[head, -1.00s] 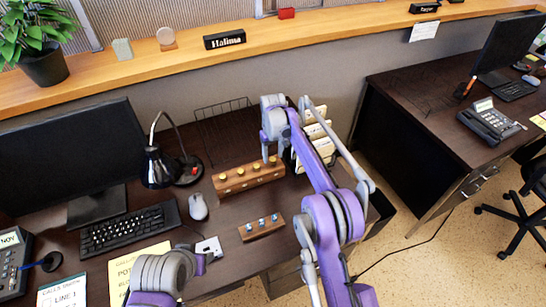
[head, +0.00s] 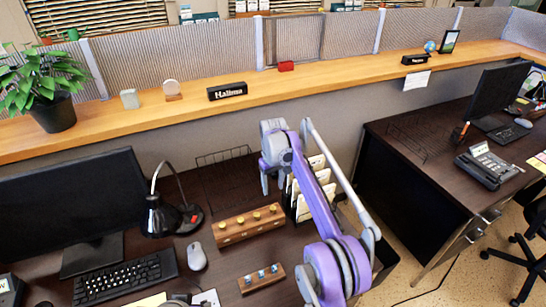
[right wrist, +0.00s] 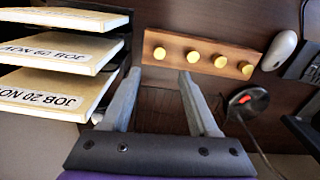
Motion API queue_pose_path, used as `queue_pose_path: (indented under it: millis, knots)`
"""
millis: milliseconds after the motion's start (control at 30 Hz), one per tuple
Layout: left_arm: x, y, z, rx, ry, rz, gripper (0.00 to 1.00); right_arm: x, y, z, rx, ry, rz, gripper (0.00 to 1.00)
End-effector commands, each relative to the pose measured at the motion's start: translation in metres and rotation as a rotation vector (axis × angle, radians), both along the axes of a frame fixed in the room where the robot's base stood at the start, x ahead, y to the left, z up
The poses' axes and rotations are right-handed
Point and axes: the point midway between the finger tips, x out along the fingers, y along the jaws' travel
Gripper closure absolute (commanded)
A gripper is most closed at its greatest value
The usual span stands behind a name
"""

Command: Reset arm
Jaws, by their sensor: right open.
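My right arm reaches from the bottom right of the head view over the dark desk (head: 225,265). My right gripper (head: 275,188) is beside the file holder, above the back of the desk. In the right wrist view its two grey fingers (right wrist: 161,78) are apart with nothing between them. A wooden block with several brass knobs (head: 247,224) lies just in front of it; it also shows beyond the fingertips in the wrist view (right wrist: 203,54). My left gripper is not in view.
A file holder with job cards (head: 312,190) stands close to the right gripper. A smaller block with blue-topped pegs (head: 262,279), a mouse (head: 196,256), a black lamp (head: 160,217), a keyboard (head: 125,279) and a monitor (head: 70,210) are on the desk. A wooden ledge (head: 300,78) runs behind.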

Motion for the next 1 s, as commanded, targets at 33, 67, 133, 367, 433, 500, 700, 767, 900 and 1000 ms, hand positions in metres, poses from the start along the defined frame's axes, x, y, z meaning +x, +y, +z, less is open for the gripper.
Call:
queue_pose_path:
  millis: [33, 67, 133, 367, 433, 500, 700, 767, 900, 1000]
  knots:
    - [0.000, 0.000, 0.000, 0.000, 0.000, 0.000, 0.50, 0.000, 0.000, 0.000, 0.000, 0.000, 0.000, 0.40]
    - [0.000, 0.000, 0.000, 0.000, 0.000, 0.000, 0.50, 0.000, 0.000, 0.000, 0.000, 0.000, 0.000, 0.40]
    - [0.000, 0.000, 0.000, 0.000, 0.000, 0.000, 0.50, -0.001, -0.001, 0.002, 0.000, -0.002, -0.003, 0.40]
    - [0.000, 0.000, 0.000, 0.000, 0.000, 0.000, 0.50, -0.019, -0.027, 0.040, 0.013, -0.051, -0.053, 0.40]
    - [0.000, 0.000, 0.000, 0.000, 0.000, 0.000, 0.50, -0.032, -0.040, 0.056, 0.020, -0.077, -0.081, 0.40]
    - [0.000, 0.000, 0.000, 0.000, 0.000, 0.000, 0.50, -0.048, -0.053, 0.071, 0.027, -0.104, -0.108, 0.40]
    - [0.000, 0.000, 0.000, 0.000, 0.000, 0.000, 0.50, -0.105, -0.088, 0.100, 0.046, -0.180, -0.184, 0.40]
    - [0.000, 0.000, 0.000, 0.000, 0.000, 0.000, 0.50, -0.125, -0.098, 0.105, 0.052, -0.203, -0.207, 0.40]
    - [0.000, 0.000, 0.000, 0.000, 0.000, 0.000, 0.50, -0.176, -0.119, 0.109, 0.065, -0.257, -0.260, 0.40]
    - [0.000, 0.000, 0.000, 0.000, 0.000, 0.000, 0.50, -0.215, -0.133, 0.105, 0.075, -0.295, -0.298, 0.40]
